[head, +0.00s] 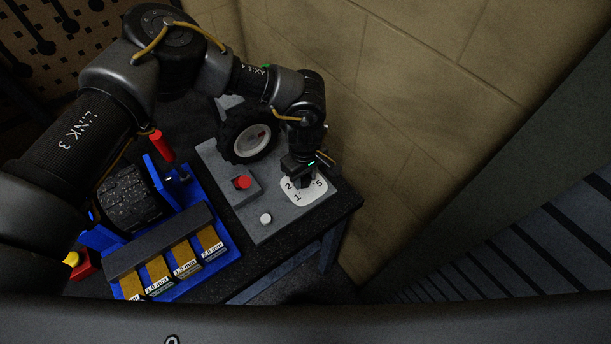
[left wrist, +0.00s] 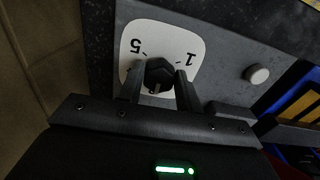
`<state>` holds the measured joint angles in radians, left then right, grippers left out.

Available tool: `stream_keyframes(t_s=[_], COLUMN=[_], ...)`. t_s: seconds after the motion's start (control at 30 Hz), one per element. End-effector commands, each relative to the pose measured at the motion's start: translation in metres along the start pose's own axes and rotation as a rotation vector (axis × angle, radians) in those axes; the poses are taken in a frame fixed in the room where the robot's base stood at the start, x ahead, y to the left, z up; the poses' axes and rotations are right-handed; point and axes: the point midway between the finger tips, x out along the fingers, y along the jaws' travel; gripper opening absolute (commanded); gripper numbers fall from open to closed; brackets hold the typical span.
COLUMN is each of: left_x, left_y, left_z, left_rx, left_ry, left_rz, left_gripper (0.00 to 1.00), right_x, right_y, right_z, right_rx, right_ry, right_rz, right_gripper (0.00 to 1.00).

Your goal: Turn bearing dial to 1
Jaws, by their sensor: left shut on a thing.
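The bearing dial is a dark faceted knob (left wrist: 158,74) on a white plate (head: 297,196) marked with numbers, of which 1, 2 and 5 show in the head view. The plate lies on a grey panel (head: 265,228) at the table's right end. My left gripper (head: 302,178) comes down onto the dial from above and hides most of it in the head view. In the left wrist view my left gripper (left wrist: 160,86) has one finger on each side of the knob and is shut on it. The dial's pointer direction is not clear. My right gripper is not in view.
A red button (head: 242,182) and a white round button (head: 266,218) sit on the same panel, left of the dial. A wheel (head: 248,137) stands behind. A blue rack (head: 206,272) with labelled yellow parts is at the left. A wall is close behind.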

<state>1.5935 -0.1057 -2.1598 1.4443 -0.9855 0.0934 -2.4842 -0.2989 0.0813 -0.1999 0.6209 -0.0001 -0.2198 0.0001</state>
Motion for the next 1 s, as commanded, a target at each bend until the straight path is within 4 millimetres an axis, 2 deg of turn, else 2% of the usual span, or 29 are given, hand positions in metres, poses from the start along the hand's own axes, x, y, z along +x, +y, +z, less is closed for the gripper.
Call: stream_keyframes(t_s=[0.27, 0.6, 1.0], left_x=[0.006, 0.006, 0.004], left_y=[0.001, 0.002, 0.003], left_z=[-0.001, -0.002, -0.003], left_rx=[-0.158, -0.475, -0.857], left_ry=[0.001, 0.001, 0.001], left_rz=[0.003, 0.004, 0.005], left_gripper=[0.12, 0.12, 0.12], right_x=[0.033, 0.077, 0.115], right_y=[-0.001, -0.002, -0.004], right_z=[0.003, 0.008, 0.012], right_rx=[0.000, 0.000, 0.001], right_ry=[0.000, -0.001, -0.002], right_rz=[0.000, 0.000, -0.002], right_gripper=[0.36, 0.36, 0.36])
